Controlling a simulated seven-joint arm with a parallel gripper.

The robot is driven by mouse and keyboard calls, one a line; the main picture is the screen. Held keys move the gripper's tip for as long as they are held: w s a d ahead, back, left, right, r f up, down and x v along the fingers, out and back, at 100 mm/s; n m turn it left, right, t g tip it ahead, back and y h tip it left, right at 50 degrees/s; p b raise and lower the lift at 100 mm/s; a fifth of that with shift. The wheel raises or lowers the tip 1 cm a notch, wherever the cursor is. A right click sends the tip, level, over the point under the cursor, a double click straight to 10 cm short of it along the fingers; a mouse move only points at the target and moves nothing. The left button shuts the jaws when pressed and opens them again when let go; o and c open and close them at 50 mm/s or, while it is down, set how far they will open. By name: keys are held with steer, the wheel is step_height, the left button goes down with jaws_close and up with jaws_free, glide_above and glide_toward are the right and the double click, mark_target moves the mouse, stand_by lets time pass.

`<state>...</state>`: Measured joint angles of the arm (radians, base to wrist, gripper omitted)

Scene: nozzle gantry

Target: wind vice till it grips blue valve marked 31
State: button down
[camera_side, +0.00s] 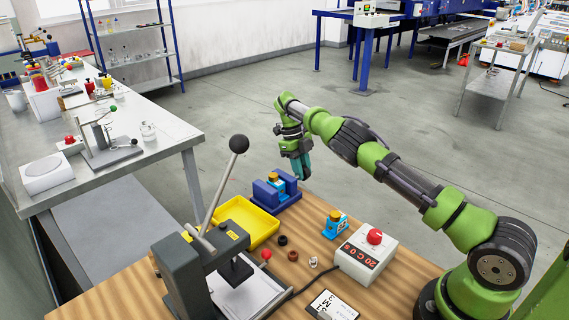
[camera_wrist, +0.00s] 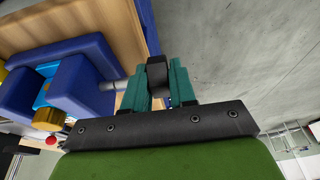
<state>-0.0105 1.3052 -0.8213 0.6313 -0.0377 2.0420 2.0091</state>
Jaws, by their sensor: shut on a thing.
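The dark blue vice (camera_side: 264,193) stands at the table's far edge, and shows at left in the wrist view (camera_wrist: 82,50). A light blue valve with a yellow top (camera_side: 279,184) sits between its jaws; it also shows in the wrist view (camera_wrist: 47,117). I cannot read its number, nor tell whether both jaws touch it. A grey screw (camera_wrist: 112,86) runs from the vice to a black handle (camera_wrist: 157,72). My gripper (camera_side: 303,168), with teal fingers, is shut on this handle, which shows between its fingertips in the wrist view (camera_wrist: 158,88).
A second blue valve (camera_side: 334,226) stands on the wooden table beside a control box with a red knob (camera_side: 366,256). A yellow tray (camera_side: 250,219) and a grey lever press (camera_side: 190,272) are left of it. Small rings (camera_side: 292,256) lie between. Bare floor lies beyond the table.

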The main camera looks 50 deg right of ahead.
steer(key=shift+w+d+g, duration=0.1)
steer(key=shift+w+g, duration=0.05)
steer(key=shift+g, duration=0.15)
stand_by(0.6)
steer(key=c, duration=1)
jaws_free()
steer(key=shift+r, duration=0.1)
steer(key=shift+t, duration=0.6)
